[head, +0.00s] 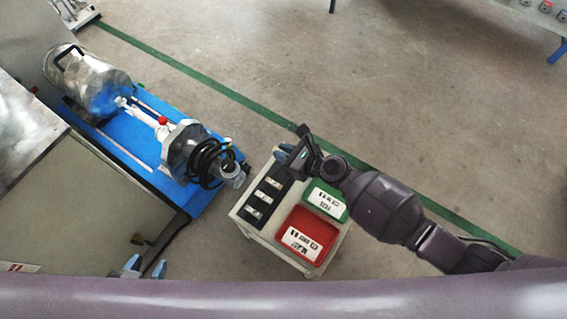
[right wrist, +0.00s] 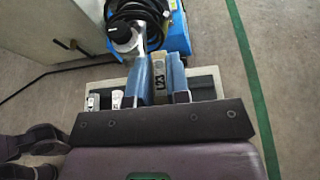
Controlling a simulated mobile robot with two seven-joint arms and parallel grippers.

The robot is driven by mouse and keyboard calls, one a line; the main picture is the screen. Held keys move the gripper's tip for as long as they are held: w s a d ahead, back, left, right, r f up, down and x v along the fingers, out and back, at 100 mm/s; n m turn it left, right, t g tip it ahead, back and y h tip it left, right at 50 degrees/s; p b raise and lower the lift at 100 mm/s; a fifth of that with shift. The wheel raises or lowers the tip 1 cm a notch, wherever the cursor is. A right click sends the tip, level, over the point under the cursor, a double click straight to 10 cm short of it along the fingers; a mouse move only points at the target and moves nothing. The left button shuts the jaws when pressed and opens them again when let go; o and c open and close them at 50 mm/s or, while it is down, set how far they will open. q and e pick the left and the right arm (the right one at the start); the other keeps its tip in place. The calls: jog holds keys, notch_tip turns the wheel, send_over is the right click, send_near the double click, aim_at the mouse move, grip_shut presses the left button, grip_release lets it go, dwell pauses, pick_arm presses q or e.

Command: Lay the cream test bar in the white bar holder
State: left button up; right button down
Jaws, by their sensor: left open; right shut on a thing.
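My right gripper (head: 286,152) is at the far end of a black rack (head: 247,218) on a small white cart. In the right wrist view, its blue fingers (right wrist: 160,78) are shut on a pale, cream-grey bar (right wrist: 159,84) labelled L23, which I take for the cream test bar. I cannot tell whether the bar is clear of the rack. My left gripper (head: 146,268) is open and empty at the lower left. A white piece (head: 145,117) with a red knob lies on the blue bench unit; I cannot tell whether it is the white bar holder.
The cart (head: 318,270) also carries a red bin (head: 306,235) and a green bin (head: 326,201), both labelled. A blue bench unit (head: 120,128) with a metal cylinder (head: 92,80) and coiled black cable (head: 208,163) stands left.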

jog(key=b, duration=0.3)
send_over(284, 173)
jog(key=f, duration=0.6)
jog(key=shift+s+a+f, duration=0.1)
jog(key=shift+s+f, duration=0.05)
jog(key=shift+s, duration=0.15)
pick_arm(q)
jog(key=shift+w+d+f+t+b, duration=0.2)
jog(key=shift+w+f+t+b, duration=0.15)
jog(key=shift+f+t+b, duration=0.2)
pick_arm(e)
jog(key=shift+w+f, duration=0.2)
jog(key=shift+f, duration=0.1)
notch_tip(284, 173, down, 3)
jog(key=shift+s+f+b, duration=0.1)
jog(key=shift+s+b, duration=0.05)
jog(key=shift+b, duration=0.85)
jog(key=shift+f, duration=0.2)
pick_arm(q)
jog(key=shift+a+t, duration=0.25)
jog(key=shift+t, duration=0.3)
pick_arm(e)
jog(key=shift+w, duration=0.2)
jog(key=shift+r, duration=0.15)
jog(key=shift+f+b, duration=0.3)
jog(key=shift+b, duration=0.05)
jog(key=c, duration=1.1)
grip_release()
